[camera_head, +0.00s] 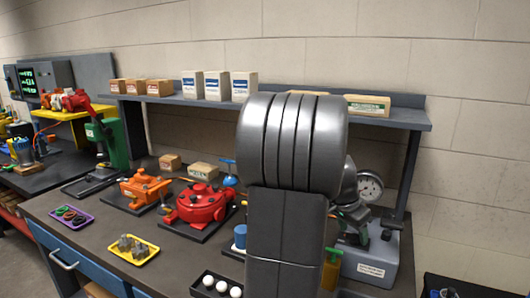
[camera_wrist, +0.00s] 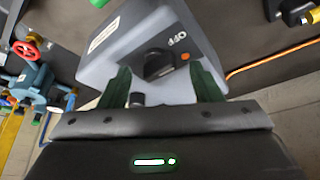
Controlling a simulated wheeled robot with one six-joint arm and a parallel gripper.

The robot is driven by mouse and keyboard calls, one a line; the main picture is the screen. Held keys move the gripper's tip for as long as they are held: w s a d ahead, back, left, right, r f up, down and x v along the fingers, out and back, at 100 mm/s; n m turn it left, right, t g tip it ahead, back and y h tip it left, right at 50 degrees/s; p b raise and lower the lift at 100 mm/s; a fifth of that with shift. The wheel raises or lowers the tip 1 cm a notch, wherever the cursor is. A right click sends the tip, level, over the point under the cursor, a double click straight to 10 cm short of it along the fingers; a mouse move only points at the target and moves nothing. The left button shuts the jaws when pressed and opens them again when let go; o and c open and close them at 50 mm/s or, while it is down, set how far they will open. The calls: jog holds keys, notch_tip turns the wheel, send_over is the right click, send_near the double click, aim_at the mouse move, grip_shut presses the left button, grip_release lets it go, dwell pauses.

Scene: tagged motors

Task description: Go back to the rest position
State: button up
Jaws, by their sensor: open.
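My gripper (camera_wrist: 163,88) shows in the wrist view with its two dark green fingers spread apart. It is open, and I see nothing held between the fingers. Just beyond the fingertips is a grey box (camera_wrist: 125,62) with a black knob (camera_wrist: 160,64) and an "OFF" mark. I cannot tell whether the fingers touch the box. In the head view my arm rises in front of the bench and hides its middle, and I cannot make out the gripper clearly there.
On the bench (camera_head: 95,240) stand a red machine (camera_head: 200,204), an orange machine (camera_head: 143,187), a yellow tray (camera_head: 118,254), a purple tray (camera_head: 60,219) and a grey gauge unit (camera_head: 383,262). A shelf (camera_head: 410,117) with several boxes runs behind my arm. An orange cable (camera_wrist: 270,60) lies right of the grey box.

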jog(key=m+g+p, duration=0.1)
jog(key=m, duration=0.2)
jog(key=shift+w+r, duration=0.1)
jog(key=shift+w, duration=0.05)
jog(key=m+g+p, duration=0.1)
jog(key=m+p, duration=0.1)
jog(key=m, duration=0.1)
jog(key=shift+r+h+p, duration=0.1)
jog(key=shift+h+p, duration=0.2)
jog(key=m+g+p, duration=0.1)
jog(key=m+p, duration=0.2)
jog(key=shift+w+d, duration=0.1)
jog(key=shift+m+g+p, duration=0.5)
jog(key=shift+m+p, duration=0.6)
jog(key=shift+p, duration=0.1)
jog(key=shift+f, duration=0.2)
jog(key=shift+r, duration=0.1)
